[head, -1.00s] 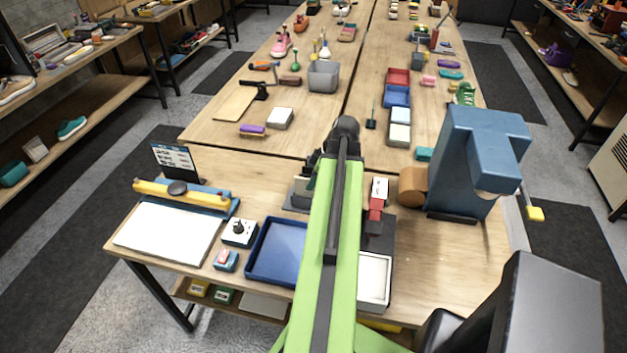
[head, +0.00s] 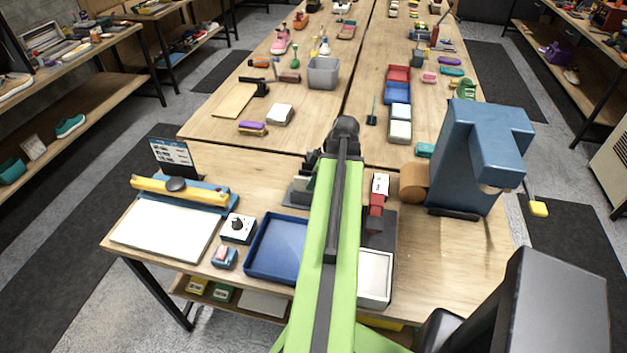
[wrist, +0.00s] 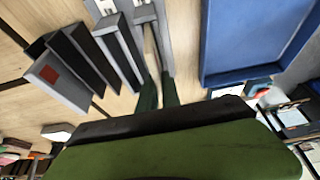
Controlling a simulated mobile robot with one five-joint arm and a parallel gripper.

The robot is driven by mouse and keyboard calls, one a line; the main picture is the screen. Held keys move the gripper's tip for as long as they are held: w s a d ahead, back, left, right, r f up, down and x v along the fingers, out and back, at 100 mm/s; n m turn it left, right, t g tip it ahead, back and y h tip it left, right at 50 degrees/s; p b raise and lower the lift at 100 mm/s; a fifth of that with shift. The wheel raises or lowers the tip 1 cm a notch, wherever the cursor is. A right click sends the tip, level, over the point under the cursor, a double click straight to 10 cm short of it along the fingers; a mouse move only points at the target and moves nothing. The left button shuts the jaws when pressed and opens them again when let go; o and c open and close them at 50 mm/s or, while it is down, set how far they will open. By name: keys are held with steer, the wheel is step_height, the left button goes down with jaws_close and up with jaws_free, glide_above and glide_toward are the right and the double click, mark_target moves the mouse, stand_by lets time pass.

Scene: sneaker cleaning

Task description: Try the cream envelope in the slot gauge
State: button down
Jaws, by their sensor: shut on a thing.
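My gripper (wrist: 160,95) shows in the wrist view as two dark green fingers, close together and shut on a thin thing seen edge-on. I cannot make out its colour or confirm that it is the cream envelope. The fingertips are beside grey upright rails (wrist: 125,45) with pale patches. In the head view my green arm hides the gripper, and a grey stand with upright pieces (head: 298,192) shows just left of the arm. I cannot tell which part is the slot gauge.
A blue tray (head: 262,272) lies left of my arm; it also shows in the wrist view (wrist: 225,70). A white-lined tray (head: 375,295) and a red block (head: 376,204) are to the right. A large blue machine (head: 475,160) stands farther right. Bare wood lies in front of it.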

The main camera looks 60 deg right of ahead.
steer(key=shift+f+b, duration=0.95)
steer(key=shift+f, duration=0.05)
steer(key=c, duration=1.5)
jaws_free()
steer(key=shift+r, duration=0.15)
steer(key=p+v, duration=1.6)
steer(key=v, duration=0.1)
steer(key=shift+r, duration=0.15)
steer(key=shift+w, duration=0.1)
